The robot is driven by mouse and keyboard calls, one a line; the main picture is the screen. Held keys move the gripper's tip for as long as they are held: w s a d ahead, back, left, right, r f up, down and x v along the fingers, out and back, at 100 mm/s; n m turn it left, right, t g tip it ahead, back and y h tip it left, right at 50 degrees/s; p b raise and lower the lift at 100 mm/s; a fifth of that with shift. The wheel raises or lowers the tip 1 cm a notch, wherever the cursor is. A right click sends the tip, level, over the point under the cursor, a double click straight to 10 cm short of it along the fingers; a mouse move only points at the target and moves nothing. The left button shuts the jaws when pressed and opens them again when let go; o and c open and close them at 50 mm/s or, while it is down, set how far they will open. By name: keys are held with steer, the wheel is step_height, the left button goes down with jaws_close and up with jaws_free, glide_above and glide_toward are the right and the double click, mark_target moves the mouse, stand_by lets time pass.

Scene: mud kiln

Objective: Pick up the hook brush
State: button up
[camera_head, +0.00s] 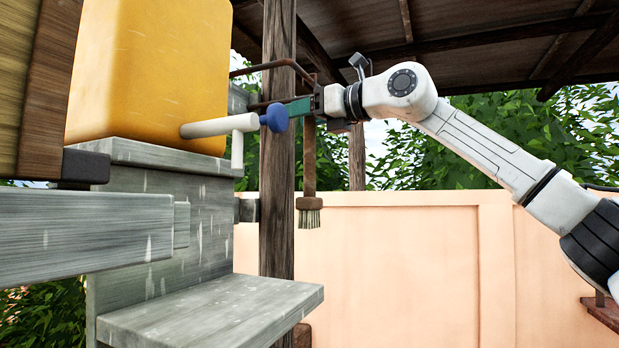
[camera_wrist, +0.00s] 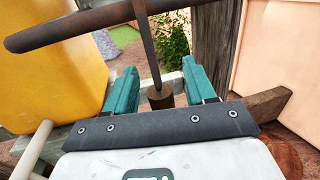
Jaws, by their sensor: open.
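The hook brush (camera_head: 309,165) hangs upright in the head view, with a brown handle and short pale bristles at its lower end. My gripper (camera_head: 292,108) is level with the upper part of the handle and hides some of it. In the wrist view my gripper (camera_wrist: 158,90) has its two teal fingers apart. A thin dark rod with a brown end piece (camera_wrist: 160,98) shows between or beyond them. I cannot tell whether this is part of the brush, or whether the fingers touch anything.
A yellow container (camera_head: 150,75) stands on a grey wooden stand (camera_head: 160,230), its white tap with blue end (camera_head: 274,117) close to my fingertips. A dark bent bar (camera_head: 272,66) crosses above; it also spans the wrist view (camera_wrist: 75,30). A wooden post (camera_head: 277,190) stands beside the brush.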

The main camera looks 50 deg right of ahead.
steer(key=shift+w, duration=0.2)
steer(key=shift+c, duration=0.5)
jaws_close()
steer(key=shift+r, duration=0.1)
